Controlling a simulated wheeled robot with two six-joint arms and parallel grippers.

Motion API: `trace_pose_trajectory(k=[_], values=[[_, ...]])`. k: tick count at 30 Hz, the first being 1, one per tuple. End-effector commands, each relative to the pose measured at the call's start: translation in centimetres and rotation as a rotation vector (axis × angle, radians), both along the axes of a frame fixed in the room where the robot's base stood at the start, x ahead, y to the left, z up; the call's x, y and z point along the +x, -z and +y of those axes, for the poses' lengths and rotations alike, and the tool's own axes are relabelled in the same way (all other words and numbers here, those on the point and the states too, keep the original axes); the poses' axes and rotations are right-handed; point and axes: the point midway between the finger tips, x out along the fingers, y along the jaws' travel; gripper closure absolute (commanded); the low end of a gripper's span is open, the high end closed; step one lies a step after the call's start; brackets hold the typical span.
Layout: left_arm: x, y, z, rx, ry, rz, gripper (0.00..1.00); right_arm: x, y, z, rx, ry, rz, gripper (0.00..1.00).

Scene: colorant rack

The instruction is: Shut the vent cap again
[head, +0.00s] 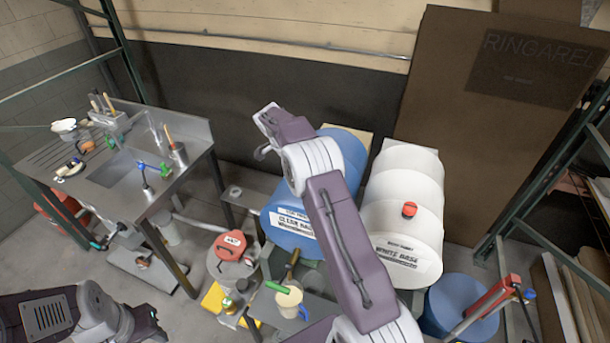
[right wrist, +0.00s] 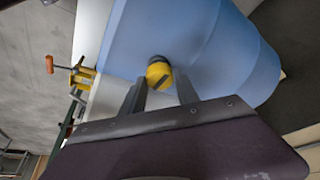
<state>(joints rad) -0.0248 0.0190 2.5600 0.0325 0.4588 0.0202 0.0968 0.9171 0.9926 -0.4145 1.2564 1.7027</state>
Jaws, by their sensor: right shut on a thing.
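The blue drum (head: 292,220) lies on its side beside a white drum, and its blue surface fills much of the right wrist view (right wrist: 200,45). The yellow vent cap (right wrist: 159,71) with a dark slot sits on the blue drum in the right wrist view. My right gripper (right wrist: 160,84) has its two dark fingers on either side of the cap and is shut on it. In the head view my right arm crosses over the blue drum, and the cap cannot be made out. My left gripper is outside the frame; only its arm shows at the lower left.
The white drum (head: 403,215) has a red cap (head: 409,209) on top. A yellow valve (right wrist: 82,77) stands near the drum's end. A steel sink bench (head: 140,195) with tools is at left.

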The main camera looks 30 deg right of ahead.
Motion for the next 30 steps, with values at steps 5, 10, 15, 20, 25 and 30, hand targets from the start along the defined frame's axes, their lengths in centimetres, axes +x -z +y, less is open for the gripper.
trace_pose_trajectory(k=[5,10,15,20,25,30], values=[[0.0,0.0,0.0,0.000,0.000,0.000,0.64,0.0,0.0,-0.1,-0.001,0.002,0.000,1.00],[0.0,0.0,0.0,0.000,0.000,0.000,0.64,0.0,0.0,-0.1,-0.001,0.002,0.000,0.52],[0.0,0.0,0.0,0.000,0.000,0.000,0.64,0.0,0.0,-0.1,0.000,0.001,0.001,0.41],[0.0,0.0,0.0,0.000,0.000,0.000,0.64,0.0,0.0,0.0,0.000,0.000,0.001,0.41],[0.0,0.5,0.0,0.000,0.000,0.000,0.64,0.2,-2.0,0.9,0.000,-0.002,-0.005,0.41],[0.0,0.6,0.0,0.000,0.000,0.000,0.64,0.3,-5.7,2.3,0.001,-0.001,-0.003,0.41]])
